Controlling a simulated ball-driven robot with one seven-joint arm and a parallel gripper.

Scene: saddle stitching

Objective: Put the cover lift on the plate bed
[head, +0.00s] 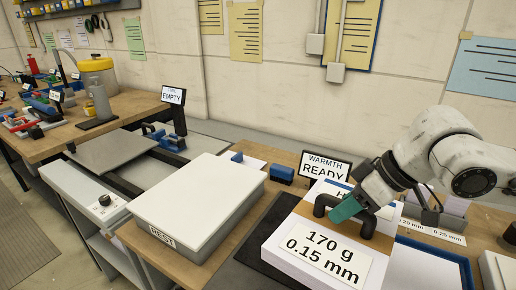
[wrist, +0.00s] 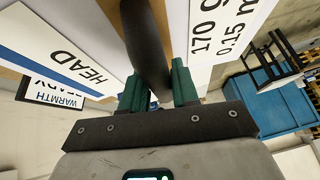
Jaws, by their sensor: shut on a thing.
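The cover lift, a white-and-brown stack marked 170 g 0.15 mm (head: 318,257), has a black arched handle (head: 367,226) on top. My gripper (head: 347,208) is shut on this handle with its teal fingers. In the wrist view the handle (wrist: 147,45) passes between the green fingers of my gripper (wrist: 160,85), and the word HEAD shows on the stack's left side. I cannot tell whether the stack is clear of the surface below. A flat grey plate (head: 110,152) at the left, near the EMPTY sign, may be the plate bed; it looks bare.
A large white block (head: 200,200) with a front label stands between the grey plate and the stack. A black mat (head: 255,250) lies beside the stack. The WARMTH READY sign (head: 325,168) stands behind it. A blue tray (head: 440,258) is at the right.

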